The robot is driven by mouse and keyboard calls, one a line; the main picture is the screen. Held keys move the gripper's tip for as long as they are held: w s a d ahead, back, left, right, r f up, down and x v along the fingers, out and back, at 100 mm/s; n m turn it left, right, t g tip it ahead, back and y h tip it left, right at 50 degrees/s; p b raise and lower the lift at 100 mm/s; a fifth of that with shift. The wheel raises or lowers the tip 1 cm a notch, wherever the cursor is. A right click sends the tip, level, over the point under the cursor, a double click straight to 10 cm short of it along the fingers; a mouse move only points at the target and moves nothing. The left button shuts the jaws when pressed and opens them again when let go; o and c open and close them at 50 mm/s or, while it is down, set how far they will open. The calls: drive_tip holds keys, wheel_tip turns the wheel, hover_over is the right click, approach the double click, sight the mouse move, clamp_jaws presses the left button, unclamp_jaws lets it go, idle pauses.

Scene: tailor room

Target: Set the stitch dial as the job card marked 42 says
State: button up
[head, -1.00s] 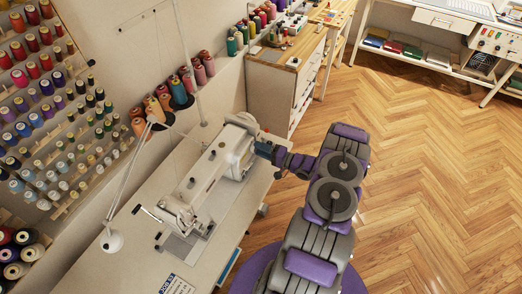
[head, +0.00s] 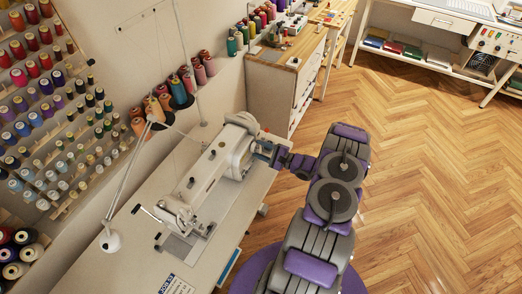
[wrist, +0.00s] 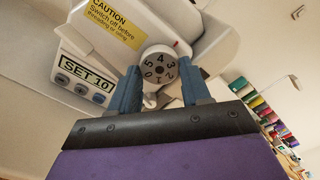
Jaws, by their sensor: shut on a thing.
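The white sewing machine (head: 217,165) stands on the table at the left in the head view. Its round stitch dial (wrist: 158,67) is on the machine's end, with digits 0 to 5 on its face. The 4 is near the top, and a small red mark (wrist: 176,44) sits to the dial's upper right. My gripper (wrist: 162,78) is shut on the dial, one blue finger at each side. In the head view my gripper (head: 266,151) is at the machine's right end.
A thin lamp (head: 111,240) stands left of the machine. Thread racks line the wall. The wooden floor (head: 430,180) at right is clear.

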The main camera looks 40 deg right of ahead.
drive_tip(key=shift+s+d+f+m, duration=0.1)
drive_tip(key=shift+f+m, duration=0.05)
drive_tip(key=shift+m, duration=0.35)
drive_tip(key=o, duration=1.1)
drive_tip(key=shift+d+f, duration=0.1)
drive_tip(key=shift+d, duration=0.1)
drive_tip(key=shift+c, duration=0.2)
drive_tip(key=shift+a, duration=0.2)
drive_tip(key=p+v, duration=0.1)
drive_tip(key=v, duration=1.6)
drive_tip(key=shift+d, duration=0.3)
